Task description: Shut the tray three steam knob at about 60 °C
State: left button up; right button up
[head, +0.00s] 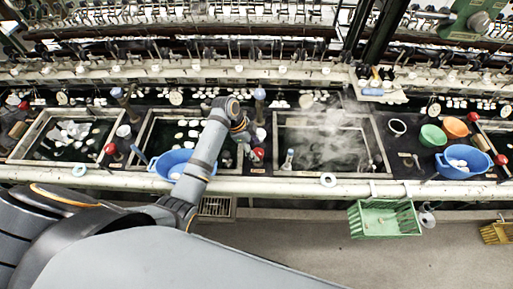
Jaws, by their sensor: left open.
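A red knob (257,154) stands on the dark counter between the second basin and the steaming third basin (330,117). My left gripper (248,142) is open, just above and to the left of this knob; I cannot tell whether it touches it. My left arm crosses the second basin (144,137). A small upright bottle-like item (289,158) is at the third basin's left front corner; I cannot read any temperature. Steam blurs the water in the third basin. My right gripper is not in view.
Other red knobs stand left (109,149) and far right (500,160). A blue bowl (161,164) is partly behind my arm. Green (432,136), orange (456,127) and blue (452,171) bowls stand right. A green basket (384,220) hangs on the front edge.

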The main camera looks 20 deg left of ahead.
pick_arm(q)
jog(key=shift+x, duration=1)
jog(key=c, duration=1.2)
jog(key=shift+o, duration=0.2)
jog(key=shift+m, duration=0.3)
jog(key=m+g, duration=0.1)
jog(key=m, duration=0.3)
jog(key=shift+w+g, duration=0.15)
jog(key=shift+g, duration=0.25)
jog(key=shift+m+g+b, duration=0.6)
jog(key=shift+m, duration=1.1)
jog(key=shift+w+m, duration=0.1)
jog(key=shift+m, duration=0.2)
jog(key=o, duration=1.2)
jog(key=shift+c, duration=0.2)
